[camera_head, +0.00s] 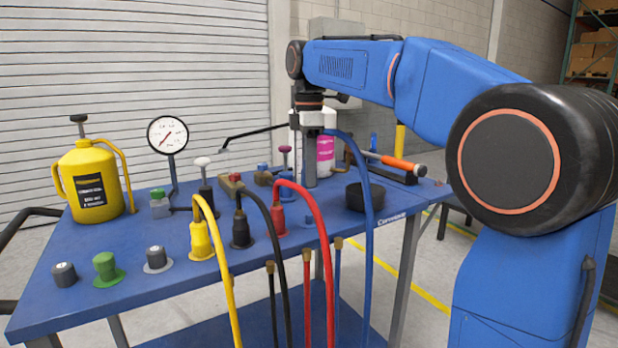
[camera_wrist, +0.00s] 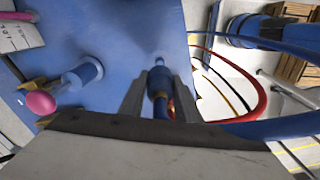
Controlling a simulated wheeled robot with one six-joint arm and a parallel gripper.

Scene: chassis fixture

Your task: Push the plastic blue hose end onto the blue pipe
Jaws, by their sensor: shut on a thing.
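My gripper (camera_head: 310,180) points down over the blue table and is shut on the blue hose end. In the wrist view the blue hose end (camera_wrist: 160,82) sits between the two grey fingers. The blue hose (camera_head: 366,210) arches from the gripper to the right and hangs past the table's front edge. A small round blue piece (camera_wrist: 158,62), probably the blue pipe, shows just beyond the fingertips in the wrist view. I cannot tell whether the hose end touches it. In the head view the fingers hide the hose end.
A red hose end (camera_head: 279,218), a black one (camera_head: 241,230) and a yellow one (camera_head: 200,240) sit on fittings to the left. A blue valve with a pink knob (camera_head: 285,150) stands close to the gripper. A black bowl (camera_head: 364,198) is at the right.

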